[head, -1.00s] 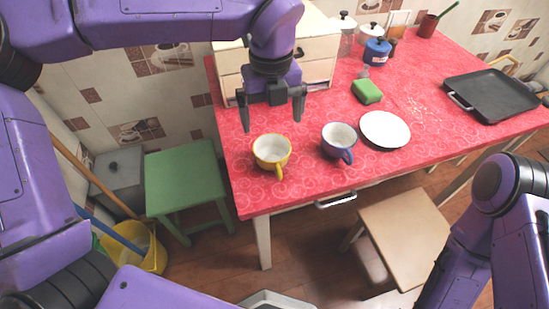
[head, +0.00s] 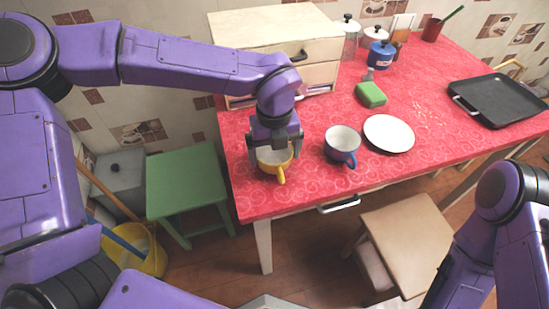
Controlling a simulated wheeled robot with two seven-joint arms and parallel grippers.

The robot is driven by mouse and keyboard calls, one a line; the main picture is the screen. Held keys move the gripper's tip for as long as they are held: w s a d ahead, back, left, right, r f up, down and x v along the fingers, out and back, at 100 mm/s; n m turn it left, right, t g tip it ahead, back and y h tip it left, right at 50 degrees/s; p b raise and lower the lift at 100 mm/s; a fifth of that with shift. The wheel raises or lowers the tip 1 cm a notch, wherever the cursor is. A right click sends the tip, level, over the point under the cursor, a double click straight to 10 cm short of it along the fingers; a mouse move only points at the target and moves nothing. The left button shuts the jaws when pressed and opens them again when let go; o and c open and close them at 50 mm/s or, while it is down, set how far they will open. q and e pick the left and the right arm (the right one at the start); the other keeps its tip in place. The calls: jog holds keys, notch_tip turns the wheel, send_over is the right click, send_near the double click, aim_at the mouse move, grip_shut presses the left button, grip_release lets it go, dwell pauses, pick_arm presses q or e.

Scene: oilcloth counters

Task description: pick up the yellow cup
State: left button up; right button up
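The yellow cup (head: 274,167) stands upright on the red counter near its front left, white inside, with its handle toward the front. My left gripper (head: 275,154) is right above and around the cup, pointing down, with its fingers spread apart near the cup's two sides. The near part of the gripper hides the back of the rim. I cannot tell whether the fingers touch the cup. Of my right arm, only purple links show at the lower right; its gripper is out of view.
A blue cup (head: 342,144) stands just right of the yellow cup, with a white plate (head: 389,133) beyond it. A green stool (head: 186,180) is at left.

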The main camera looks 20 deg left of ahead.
pick_arm(q)
jog(key=shift+c, duration=1.1)
jog(key=shift+r, duration=0.15)
